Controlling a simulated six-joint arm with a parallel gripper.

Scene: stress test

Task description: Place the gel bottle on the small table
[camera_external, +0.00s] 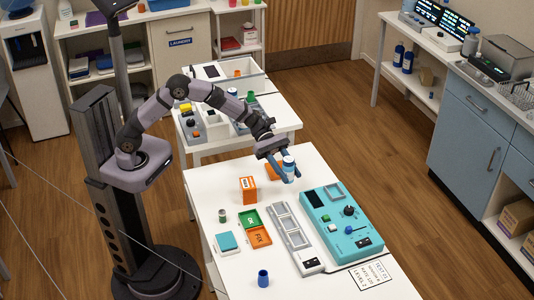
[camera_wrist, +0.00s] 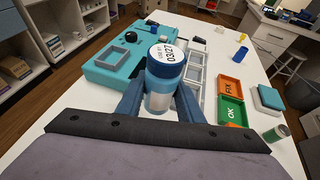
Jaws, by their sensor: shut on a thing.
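A bottle (camera_external: 289,162) with a white lid, a blue band and a clear lower part is between the blue fingers of my gripper (camera_external: 286,174). My gripper is shut on it and holds it upright over the far part of the near white table (camera_external: 205,184). I cannot tell whether its base touches the tabletop. In the wrist view the bottle (camera_wrist: 160,98) stands between both fingers, its lid reading "USE BY 03/27". A second white table (camera_external: 284,119), behind, holds grey trays and small coloured things.
A teal test device (camera_external: 341,221) and a grey slotted tray (camera_external: 292,232) lie right of centre on the near table. The table's far right corner is clear.

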